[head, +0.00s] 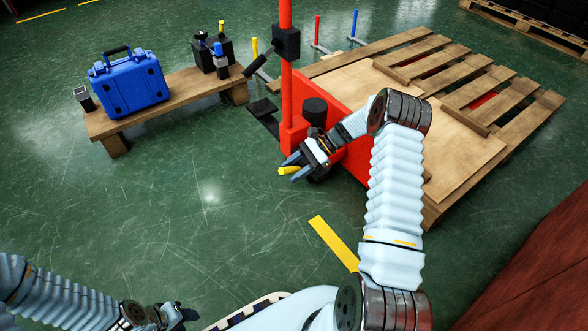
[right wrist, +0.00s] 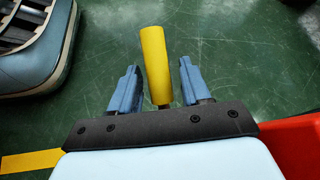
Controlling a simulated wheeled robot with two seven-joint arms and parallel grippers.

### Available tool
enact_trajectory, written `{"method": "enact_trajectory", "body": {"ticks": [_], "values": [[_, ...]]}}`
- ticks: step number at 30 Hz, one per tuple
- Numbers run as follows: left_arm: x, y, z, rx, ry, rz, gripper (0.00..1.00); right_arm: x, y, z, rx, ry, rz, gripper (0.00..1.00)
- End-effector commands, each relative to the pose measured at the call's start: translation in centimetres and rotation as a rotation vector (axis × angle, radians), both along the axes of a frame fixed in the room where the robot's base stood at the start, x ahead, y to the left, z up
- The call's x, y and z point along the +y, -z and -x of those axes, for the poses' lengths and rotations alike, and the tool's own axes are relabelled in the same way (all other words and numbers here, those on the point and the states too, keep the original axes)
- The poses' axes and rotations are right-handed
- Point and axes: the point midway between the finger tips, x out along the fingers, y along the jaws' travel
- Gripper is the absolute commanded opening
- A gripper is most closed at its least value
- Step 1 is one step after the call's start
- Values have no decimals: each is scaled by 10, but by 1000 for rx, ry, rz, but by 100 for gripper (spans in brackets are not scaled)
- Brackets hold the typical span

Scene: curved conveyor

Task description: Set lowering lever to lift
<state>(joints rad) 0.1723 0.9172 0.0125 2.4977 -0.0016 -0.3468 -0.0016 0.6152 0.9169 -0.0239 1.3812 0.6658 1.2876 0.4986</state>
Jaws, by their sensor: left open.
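A lever with a yellow grip (head: 287,171) sticks out at the lower front of the red pallet jack (head: 333,103). My right gripper (head: 295,168) is at this lever, with its fingers open on either side of it. In the right wrist view the yellow grip (right wrist: 155,62) stands between the two blue fingertips (right wrist: 156,85), with a gap on each side. The lever's base is hidden behind the gripper body. My left gripper (head: 184,316) is low at the bottom left, open, away from the jack.
A wooden pallet (head: 440,170) lies on the jack's forks. A wooden bench (head: 180,103) at the left bears a blue case (head: 130,82) and small tools. The jack's red upright (head: 286,90) stands near my right gripper. Green floor (head: 190,210) in front is clear.

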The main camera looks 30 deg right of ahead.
Motion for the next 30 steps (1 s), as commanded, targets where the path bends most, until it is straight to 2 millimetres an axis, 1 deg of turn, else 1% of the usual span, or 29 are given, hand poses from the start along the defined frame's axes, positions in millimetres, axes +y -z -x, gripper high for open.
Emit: {"method": "enact_trajectory", "body": {"ticks": [8,11,14,17,24,27,30], "values": [[0,0,0,0,0,0,43,0,0,0,1,-1,0,51],[0,-1,0,0,0,0,43,-4,-2,1,1,-1,0,51],[0,-3,0,1,0,0,43,-16,-9,2,-1,2,2,51],[0,-5,0,1,0,0,43,-35,-21,4,-2,2,2,51],[0,-10,1,3,1,0,43,-86,-49,10,-2,2,3,51],[0,-12,1,2,2,0,43,-102,-58,12,0,1,3,51],[0,-12,1,2,2,0,43,-112,-64,13,0,0,2,51]]}}
